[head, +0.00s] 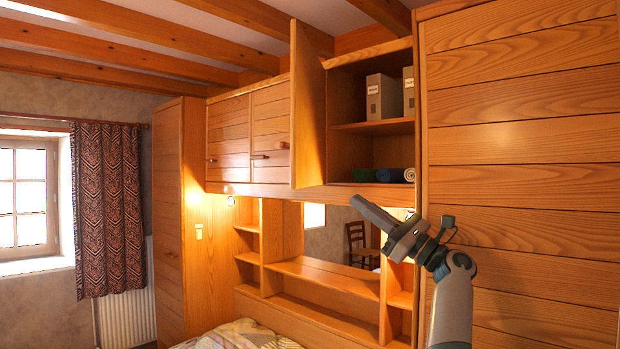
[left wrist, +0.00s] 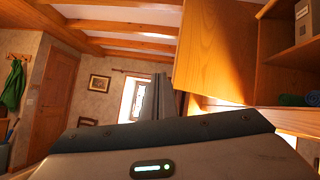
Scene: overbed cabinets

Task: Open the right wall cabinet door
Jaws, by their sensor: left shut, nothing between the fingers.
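The right wall cabinet door (head: 309,110) stands swung wide out from its cabinet, with its plain inner face toward me. It also shows in the left wrist view (left wrist: 214,48). The right wall cabinet (head: 372,128) is open to view, with one shelf inside. My left gripper (head: 357,203) is shut and empty, below the cabinet's bottom edge and to the right of the door. It looks apart from the door. The door's outer face and handle are hidden. My right gripper is not in view.
Box files (head: 383,97) stand on the cabinet shelf, with dark rolls (head: 376,175) below. Closed doors (head: 270,125) lie to the left. A tall panelled wardrobe (head: 520,160) stands close at the right. Open shelving (head: 325,280) and a bed (head: 240,335) are below.

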